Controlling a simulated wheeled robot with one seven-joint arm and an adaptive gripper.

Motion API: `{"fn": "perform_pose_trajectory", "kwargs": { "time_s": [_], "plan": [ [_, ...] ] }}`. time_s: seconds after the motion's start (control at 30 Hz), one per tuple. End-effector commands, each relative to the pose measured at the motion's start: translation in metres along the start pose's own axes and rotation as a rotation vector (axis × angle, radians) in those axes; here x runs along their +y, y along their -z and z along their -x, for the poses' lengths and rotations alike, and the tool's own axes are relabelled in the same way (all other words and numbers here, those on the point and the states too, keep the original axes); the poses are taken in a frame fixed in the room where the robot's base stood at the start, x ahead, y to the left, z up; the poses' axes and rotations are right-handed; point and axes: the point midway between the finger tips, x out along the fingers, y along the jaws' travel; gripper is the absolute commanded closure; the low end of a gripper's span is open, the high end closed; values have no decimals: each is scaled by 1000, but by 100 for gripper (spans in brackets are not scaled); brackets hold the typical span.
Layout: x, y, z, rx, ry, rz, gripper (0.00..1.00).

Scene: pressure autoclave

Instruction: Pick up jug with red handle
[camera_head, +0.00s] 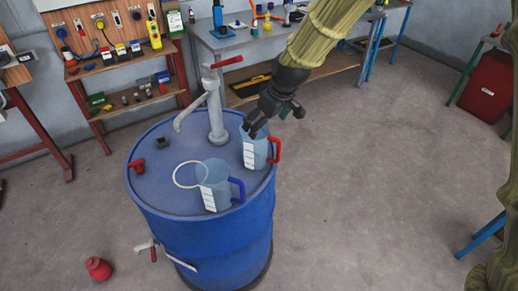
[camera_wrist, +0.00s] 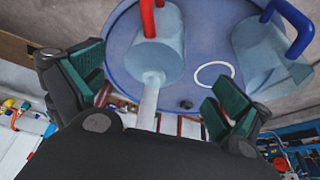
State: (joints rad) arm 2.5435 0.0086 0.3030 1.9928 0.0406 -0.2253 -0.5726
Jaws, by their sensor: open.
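The jug with the red handle (camera_head: 255,152) stands upright on the blue drum's lid (camera_head: 160,190), near its right edge, with its handle to the right. It is clear bluish with a white marked strip. In the wrist view the jug (camera_wrist: 152,55) is at upper middle, beyond the fingers, its red handle at the top edge. My gripper (camera_head: 274,118) is open, just above and slightly right of this jug in the head view. Its two green-padded fingers (camera_wrist: 160,97) are wide apart with nothing between them. A similar jug with a blue handle (camera_head: 216,186) stands nearby on the lid.
A grey hand pump (camera_head: 215,112) with a red lever rises from the lid behind the jugs. A pale ring (camera_head: 178,176) lies beside the blue-handled jug. A red valve (camera_head: 136,166) sits on the drum's left rim.

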Motion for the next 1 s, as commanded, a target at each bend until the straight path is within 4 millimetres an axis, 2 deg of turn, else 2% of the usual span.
{"fn": "perform_pose_trajectory", "kwargs": {
  "time_s": [0.3,0.67,1.0],
  "plan": [
    [1,-1,-35,-2,0,-5,0],
    [2,-1,-49,-1,-2,-5,0],
    [3,-2,-78,-3,0,-6,0]
  ]
}}
